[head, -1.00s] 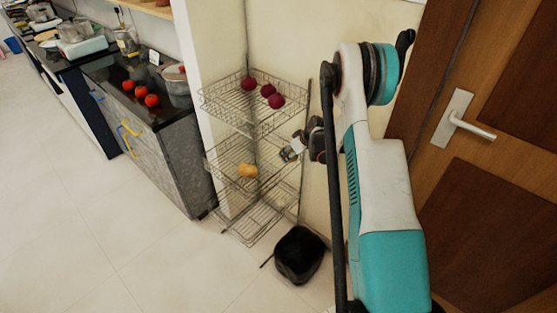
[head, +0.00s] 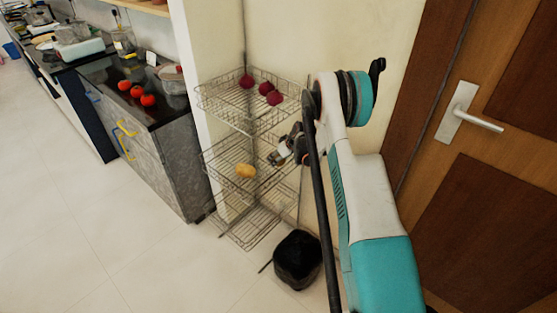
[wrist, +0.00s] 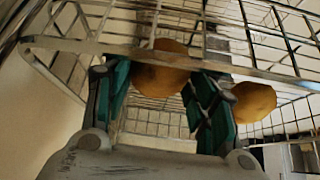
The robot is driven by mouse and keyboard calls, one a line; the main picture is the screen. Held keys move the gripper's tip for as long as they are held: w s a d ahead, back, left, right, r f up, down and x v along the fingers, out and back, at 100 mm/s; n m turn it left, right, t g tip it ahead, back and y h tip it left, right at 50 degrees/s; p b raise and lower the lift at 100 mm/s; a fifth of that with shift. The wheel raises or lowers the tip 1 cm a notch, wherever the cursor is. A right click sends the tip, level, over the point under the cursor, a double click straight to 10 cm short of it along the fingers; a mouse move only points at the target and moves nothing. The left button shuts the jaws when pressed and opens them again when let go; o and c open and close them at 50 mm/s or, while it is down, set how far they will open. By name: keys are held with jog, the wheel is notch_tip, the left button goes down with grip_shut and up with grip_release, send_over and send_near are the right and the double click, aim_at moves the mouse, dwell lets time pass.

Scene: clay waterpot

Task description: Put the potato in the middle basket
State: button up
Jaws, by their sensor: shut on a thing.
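My gripper (wrist: 160,95) is shut on a potato (wrist: 160,82), seen between its green fingers in the wrist view. A wire bar crosses in front of this potato; I cannot tell whether it is inside the basket or touching the wire. Another potato (wrist: 253,102) is to its right. In the head view, one potato (head: 245,171) lies in the middle basket (head: 222,178) of the wire rack. My gripper (head: 277,157) is at that basket's right side in the head view. The held potato cannot be made out there.
The top basket (head: 215,103) holds three dark red vegetables (head: 267,88) above my gripper. The bottom basket (head: 250,228) looks empty. A black bin (head: 297,260) stands below. A wall is behind the rack, a wooden door (head: 480,200) at right, a counter (head: 150,160) at left.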

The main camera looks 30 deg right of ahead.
jog(key=shift+r, duration=0.1)
jog(key=o, duration=1.1)
jog(key=shift+o, duration=0.2)
jog(key=p+v, duration=0.4)
jog(key=v, duration=0.8)
